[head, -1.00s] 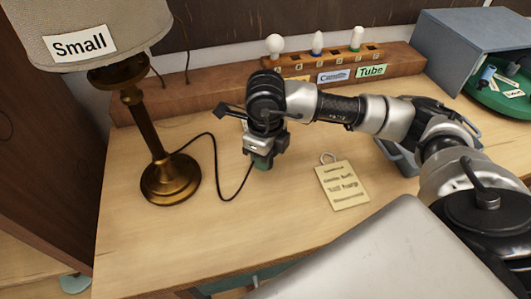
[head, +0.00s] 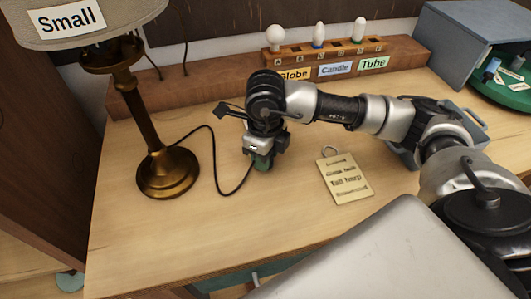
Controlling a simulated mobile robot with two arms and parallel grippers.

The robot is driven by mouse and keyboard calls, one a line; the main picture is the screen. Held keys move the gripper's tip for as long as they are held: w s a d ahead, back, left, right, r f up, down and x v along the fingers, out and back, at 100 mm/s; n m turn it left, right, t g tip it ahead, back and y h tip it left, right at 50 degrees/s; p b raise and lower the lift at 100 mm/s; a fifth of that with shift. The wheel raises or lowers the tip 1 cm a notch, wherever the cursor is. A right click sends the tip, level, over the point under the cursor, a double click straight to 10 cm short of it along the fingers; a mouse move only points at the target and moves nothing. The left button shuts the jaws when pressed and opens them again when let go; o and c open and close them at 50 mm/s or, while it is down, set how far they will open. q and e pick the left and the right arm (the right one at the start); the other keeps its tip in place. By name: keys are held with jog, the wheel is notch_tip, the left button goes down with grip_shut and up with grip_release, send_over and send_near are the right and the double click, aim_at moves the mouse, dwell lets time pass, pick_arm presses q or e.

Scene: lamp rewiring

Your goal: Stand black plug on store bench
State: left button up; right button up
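My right arm reaches in from the right, and its gripper (head: 262,163) points down over the wooden desk (head: 225,245). A black cord (head: 216,178) runs from the lamp base (head: 167,173), loops over the desk and ends at this gripper. The black plug itself cannot be made out; the gripper hides the cord's end. The fingers are too small and dark to show whether they are open or shut. My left gripper is out of view. No bench marked as a store bench can be identified.
A brass lamp with a shade labelled Small (head: 68,20) stands at the left. A bulb rack (head: 290,59) at the back holds three bulbs. A paper tag (head: 345,180) lies right of the gripper. A green round tray (head: 505,91) sits at the far right. The front desk is clear.

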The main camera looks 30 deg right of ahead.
jog(key=shift+f+b, duration=0.3)
jog(key=o, duration=1)
